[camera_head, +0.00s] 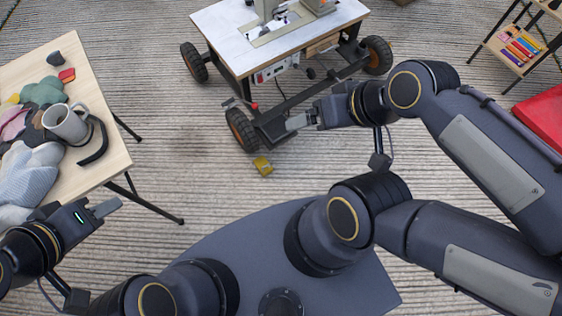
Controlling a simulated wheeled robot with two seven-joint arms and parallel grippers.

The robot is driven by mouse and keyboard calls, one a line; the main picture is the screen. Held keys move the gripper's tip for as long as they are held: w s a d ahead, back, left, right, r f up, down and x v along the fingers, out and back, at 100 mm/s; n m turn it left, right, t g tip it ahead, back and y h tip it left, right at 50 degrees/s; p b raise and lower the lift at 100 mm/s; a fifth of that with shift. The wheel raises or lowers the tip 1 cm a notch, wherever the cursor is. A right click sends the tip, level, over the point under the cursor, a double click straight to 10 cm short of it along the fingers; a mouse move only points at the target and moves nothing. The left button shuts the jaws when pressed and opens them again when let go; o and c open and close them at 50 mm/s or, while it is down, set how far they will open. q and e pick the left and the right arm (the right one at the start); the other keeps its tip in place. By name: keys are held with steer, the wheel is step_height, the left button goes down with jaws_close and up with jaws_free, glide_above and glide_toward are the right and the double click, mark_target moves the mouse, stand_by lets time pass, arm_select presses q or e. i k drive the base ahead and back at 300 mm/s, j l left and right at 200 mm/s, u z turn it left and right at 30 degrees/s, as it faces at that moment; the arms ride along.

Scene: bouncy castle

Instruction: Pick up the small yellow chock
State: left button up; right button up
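The small yellow chock (262,165) lies on the ribbed floor, just below the cart's front wheel and a little apart from it. My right gripper (297,122) reaches in from the right, up and to the right of the chock, in front of the cart's lower frame. Its fingers are seen edge-on, so their opening does not show, and no object is visible in them. My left gripper (108,207) is at the lower left, by the near edge of the wooden table, away from the chock. Its fingers overlap in this view and no held object shows.
A wheeled cart (225,25) with a sewing machine stands at the back; its black wheel (242,130) is close to the chock. A wooden table (105,160) with fabrics and a grey mug (66,124) is at left. A shelf (515,45) stands at right. The floor left of the chock is clear.

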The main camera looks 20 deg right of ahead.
mark_target(262, 162)
steer(key=k+l+z, duration=0.2)
steer(key=k+l, duration=0.4)
steer(key=l+u, duration=0.1)
steer(key=u, duration=0.35)
steer(key=i+l+u, duration=0.1)
steer(key=u, duration=0.4)
steer(key=l+u, duration=0.1)
steer(key=u, duration=0.35)
steer(key=l+u, duration=0.15)
steer(key=u, duration=0.35)
steer(key=l+u, duration=0.1)
steer(key=u, duration=0.35)
steer(key=k+l+u, duration=0.1)
steer(key=l+u, duration=0.15)
steer(key=l, duration=0.15)
steer(key=k+l+u, duration=0.2)
steer(key=l, duration=0.25)
steer(key=k+l+u, duration=0.35)
steer(key=l+u, duration=0.15)
steer(key=l, duration=0.25)
steer(key=k+l, duration=0.3)
steer(key=l, duration=0.15)
steer(key=k+l, duration=0.3)
steer(key=l, duration=0.15)
